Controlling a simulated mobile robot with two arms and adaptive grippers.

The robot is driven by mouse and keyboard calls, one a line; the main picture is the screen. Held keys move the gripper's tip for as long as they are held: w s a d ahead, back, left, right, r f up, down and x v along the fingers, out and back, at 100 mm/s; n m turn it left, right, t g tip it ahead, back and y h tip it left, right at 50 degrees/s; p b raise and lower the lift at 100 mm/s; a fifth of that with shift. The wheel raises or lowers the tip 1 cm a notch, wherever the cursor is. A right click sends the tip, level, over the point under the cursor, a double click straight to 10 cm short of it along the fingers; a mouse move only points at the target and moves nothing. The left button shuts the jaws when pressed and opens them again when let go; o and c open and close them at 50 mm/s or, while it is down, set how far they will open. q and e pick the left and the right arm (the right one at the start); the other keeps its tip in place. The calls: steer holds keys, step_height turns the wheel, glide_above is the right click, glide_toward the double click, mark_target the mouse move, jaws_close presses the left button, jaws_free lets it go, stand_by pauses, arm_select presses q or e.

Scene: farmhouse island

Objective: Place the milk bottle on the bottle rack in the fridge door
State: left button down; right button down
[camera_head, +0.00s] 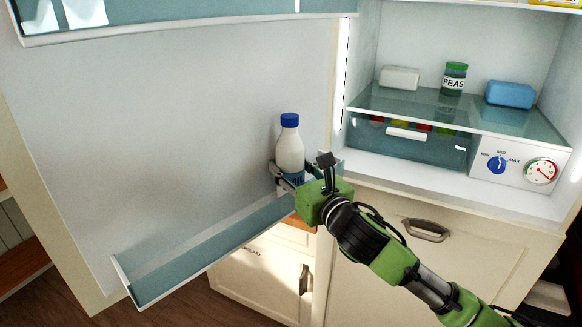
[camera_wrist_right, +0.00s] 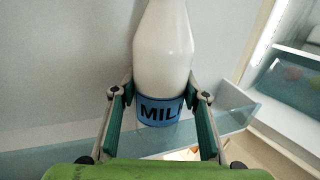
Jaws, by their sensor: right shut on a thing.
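The milk bottle (camera_head: 290,148) is white with a blue cap and stands upright in the head view, at the hinge-side end of the door rack. In the right wrist view the bottle (camera_wrist_right: 165,50) shows its blue "MILK" label. My right gripper (camera_head: 287,182) is shut on the lower part of the bottle, one finger on each side. The bottle rack (camera_head: 200,245) is a long pale-teal tray low on the open fridge door (camera_head: 180,120). The bottle is over or in the rack; whether its base touches the rack floor is hidden. My left gripper is not in view.
The fridge holds a green-lidded PEAS jar (camera_head: 454,79), a white box (camera_head: 399,78) and a blue box (camera_head: 510,94) on a glass shelf (camera_head: 440,112). Another door rack (camera_head: 190,20) is above. The rack's left stretch is empty.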

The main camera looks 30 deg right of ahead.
steer(key=c, duration=1.2)
jaws_free()
steer(key=shift+f, duration=0.1)
steer(key=shift+c, duration=0.2)
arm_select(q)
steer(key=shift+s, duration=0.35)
arm_select(e)
steer(key=shift+o, duration=0.2)
steer(key=shift+d, duration=0.15)
steer(key=shift+r, duration=0.25)
steer(key=shift+s+f, duration=0.15)
steer(key=shift+s, duration=0.15)
steer(key=s+b, duration=0.1)
steer(key=s, duration=0.3)
steer(key=s+b, duration=0.2)
steer(key=s, duration=0.2)
steer(key=shift+d+f, duration=0.15)
steer(key=shift+f, duration=0.05)
arm_select(q)
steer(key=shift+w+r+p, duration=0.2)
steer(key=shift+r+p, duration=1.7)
steer(key=shift+p, duration=1.55)
arm_select(e)
steer(key=shift+s+r, duration=0.15)
steer(key=shift+s, duration=0.7)
steer(key=shift+s+r, duration=0.15)
steer(key=shift+s, duration=0.65)
